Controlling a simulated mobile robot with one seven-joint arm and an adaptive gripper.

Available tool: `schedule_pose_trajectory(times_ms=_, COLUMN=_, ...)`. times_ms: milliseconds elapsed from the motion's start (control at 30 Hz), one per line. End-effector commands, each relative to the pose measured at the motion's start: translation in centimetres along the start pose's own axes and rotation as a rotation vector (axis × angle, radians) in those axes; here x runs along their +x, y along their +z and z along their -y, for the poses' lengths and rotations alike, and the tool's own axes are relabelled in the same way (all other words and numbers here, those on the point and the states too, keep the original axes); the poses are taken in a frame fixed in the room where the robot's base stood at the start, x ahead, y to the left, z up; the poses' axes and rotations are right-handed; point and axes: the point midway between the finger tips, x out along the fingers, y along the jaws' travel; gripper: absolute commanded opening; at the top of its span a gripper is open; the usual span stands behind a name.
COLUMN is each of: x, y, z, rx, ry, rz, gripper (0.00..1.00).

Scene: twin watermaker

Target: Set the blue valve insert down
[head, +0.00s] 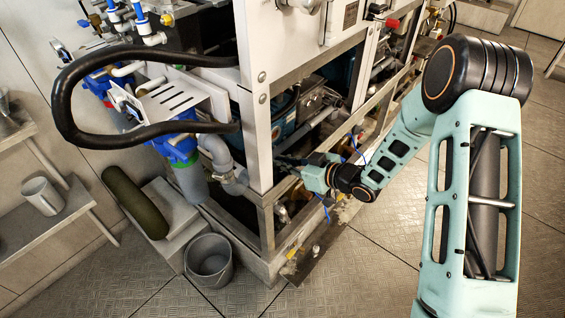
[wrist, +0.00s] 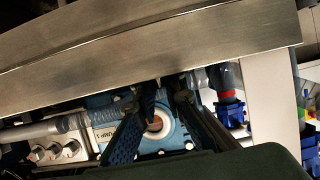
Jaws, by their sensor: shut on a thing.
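My gripper reaches in past the white frame post, into the lower part of the machine, in the head view (head: 290,160). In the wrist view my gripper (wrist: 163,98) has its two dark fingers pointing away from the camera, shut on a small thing. A dark blue piece, seemingly the blue valve insert (wrist: 147,97), shows between the fingertips; its outline is dim and partly hidden. Behind the fingers is a pale blue pump body with a round white port (wrist: 154,124) and a brownish centre. I cannot tell whether the insert touches anything there. The insert cannot be made out in the head view.
A broad metal beam (wrist: 150,45) crosses close above the fingers. A white post (wrist: 268,100) stands at right. A grey bucket (head: 209,259) and a dark green cylinder (head: 134,201) are beside the machine. The floor at lower middle is open.

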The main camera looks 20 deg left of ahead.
Motion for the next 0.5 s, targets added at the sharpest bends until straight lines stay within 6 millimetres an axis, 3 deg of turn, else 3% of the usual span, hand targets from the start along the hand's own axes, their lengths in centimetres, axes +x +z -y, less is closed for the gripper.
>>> schedule_pose_trajectory(times_ms=100, x=0.17, y=0.49, z=-0.01, rx=0.001, ry=0.000, rz=0.000, gripper=0.00)
schedule_pose_trajectory(times_ms=133, x=0.13, y=0.39, z=-0.02, rx=0.000, ry=0.000, rz=0.000, gripper=0.12)
schedule_pose_trajectory(times_ms=267, x=0.11, y=0.33, z=0.00, rx=0.000, ry=0.000, rz=0.000, gripper=0.26)
schedule_pose_trajectory(times_ms=500, x=0.11, y=0.32, z=0.01, rx=0.001, ry=0.000, rz=0.000, gripper=0.27)
